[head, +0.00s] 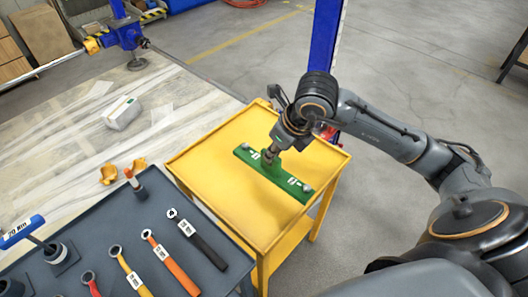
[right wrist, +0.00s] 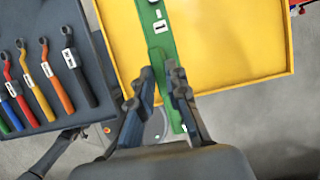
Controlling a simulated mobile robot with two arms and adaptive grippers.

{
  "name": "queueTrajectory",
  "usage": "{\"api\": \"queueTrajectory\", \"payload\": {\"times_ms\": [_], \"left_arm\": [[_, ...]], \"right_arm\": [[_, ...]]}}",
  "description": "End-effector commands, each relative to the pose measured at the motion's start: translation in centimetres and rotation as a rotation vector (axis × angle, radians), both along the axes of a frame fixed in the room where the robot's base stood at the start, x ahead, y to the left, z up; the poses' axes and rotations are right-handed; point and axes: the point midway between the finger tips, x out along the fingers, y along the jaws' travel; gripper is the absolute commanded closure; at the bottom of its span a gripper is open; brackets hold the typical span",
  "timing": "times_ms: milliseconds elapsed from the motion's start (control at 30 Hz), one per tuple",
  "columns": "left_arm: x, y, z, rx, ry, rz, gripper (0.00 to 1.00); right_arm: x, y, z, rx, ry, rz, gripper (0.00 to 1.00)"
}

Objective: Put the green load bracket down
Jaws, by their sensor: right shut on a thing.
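The green load bracket (head: 274,174) is a long flat bar with white labels, at the yellow cart (head: 208,194). My right gripper (head: 270,152) comes down onto the bracket's middle and is shut on it. In the right wrist view the two fingers (right wrist: 164,72) sit on either side of the green bar (right wrist: 163,36), with yellow cart top below. I cannot tell whether the bracket touches the cart top or hovers just above it. The gripped part is partly hidden by the fingers. My left gripper is in neither view.
A dark tool tray (head: 135,235) with several wrenches stands left of the cart. A blue-handled tool (head: 22,232) is at its left end. A blue post (head: 325,45) rises behind the cart. The cart top around the bracket is clear.

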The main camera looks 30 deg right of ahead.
Motion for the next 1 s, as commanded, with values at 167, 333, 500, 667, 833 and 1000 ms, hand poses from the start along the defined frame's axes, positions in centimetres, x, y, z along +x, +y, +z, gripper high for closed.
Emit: {"api": "queueTrajectory", "payload": {"times_ms": [167,333,500,667,833,1000], "left_arm": [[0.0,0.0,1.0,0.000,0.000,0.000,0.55],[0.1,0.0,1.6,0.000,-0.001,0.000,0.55],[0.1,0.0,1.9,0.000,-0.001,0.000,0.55],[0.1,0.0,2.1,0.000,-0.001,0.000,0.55],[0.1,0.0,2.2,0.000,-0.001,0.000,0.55],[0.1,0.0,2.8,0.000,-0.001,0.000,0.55]], "right_arm": [[3.0,-2.6,-1.3,0.001,-0.004,-0.007,1.00],[5.6,-4.8,-2.8,0.002,-0.005,-0.004,1.00],[7.3,-6.2,-5.8,0.002,-0.003,-0.003,1.00],[8.5,-7.1,-7.5,0.001,-0.007,0.000,1.00],[8.9,-7.5,-8.2,0.001,-0.008,0.001,1.00],[9.2,-7.8,-9.9,0.002,-0.005,0.000,1.00]]}}
